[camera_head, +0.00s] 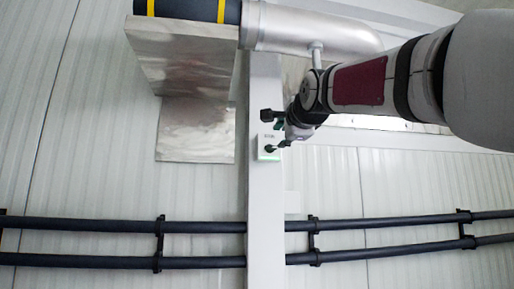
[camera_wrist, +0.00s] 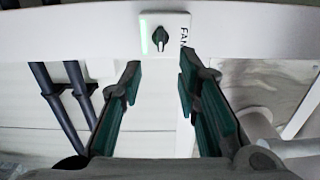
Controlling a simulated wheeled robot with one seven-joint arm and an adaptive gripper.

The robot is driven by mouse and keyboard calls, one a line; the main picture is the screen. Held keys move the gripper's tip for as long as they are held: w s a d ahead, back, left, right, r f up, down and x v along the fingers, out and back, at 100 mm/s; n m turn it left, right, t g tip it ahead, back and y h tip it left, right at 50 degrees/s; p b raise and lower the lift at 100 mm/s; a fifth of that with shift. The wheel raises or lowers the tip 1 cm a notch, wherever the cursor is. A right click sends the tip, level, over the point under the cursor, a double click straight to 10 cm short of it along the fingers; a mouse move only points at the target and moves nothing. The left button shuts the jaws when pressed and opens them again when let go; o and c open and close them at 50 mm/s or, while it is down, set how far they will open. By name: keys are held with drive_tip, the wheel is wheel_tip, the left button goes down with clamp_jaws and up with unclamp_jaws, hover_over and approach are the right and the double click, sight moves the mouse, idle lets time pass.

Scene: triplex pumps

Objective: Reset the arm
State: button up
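My arm reaches in from the upper right in the head view, and my gripper (camera_head: 279,148) is in front of the white upright beam. In the wrist view my gripper (camera_wrist: 158,72) has its two green-padded fingers spread apart with nothing between them. Beyond the fingertips is a white switch box (camera_wrist: 172,34) with a dark knob, a lit green strip and the label FAN. I cannot tell from the head view how large the gap to the box is.
The white beam (camera_head: 265,210) stands against a white panelled wall (camera_head: 80,180). Dark horizontal pipes (camera_head: 90,226) run low along the wall on brackets. A metal duct box (camera_head: 185,65) and a thick silver pipe (camera_head: 300,30) are above. The wall area left of the beam is open.

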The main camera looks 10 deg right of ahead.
idle(0.3)
drive_tip(key=s+f+n+g, duration=0.4)
drive_tip(key=s+f+n, duration=0.2)
drive_tip(key=s+f, duration=0.5)
drive_tip(key=s+f+n+g, duration=0.4)
drive_tip(key=s+f, duration=0.7)
drive_tip(key=f, duration=1.1)
drive_tip(key=s+f+n+g, duration=0.4)
drive_tip(key=s+f+n, duration=0.4)
drive_tip(key=f, duration=0.8)
drive_tip(key=s, duration=0.3)
drive_tip(key=shift+s+f+b, duration=0.15)
drive_tip(key=shift+s+b, duration=0.15)
drive_tip(key=shift+b, duration=0.05)
drive_tip(key=shift+s+d, duration=0.1)
drive_tip(key=shift+d, duration=0.05)
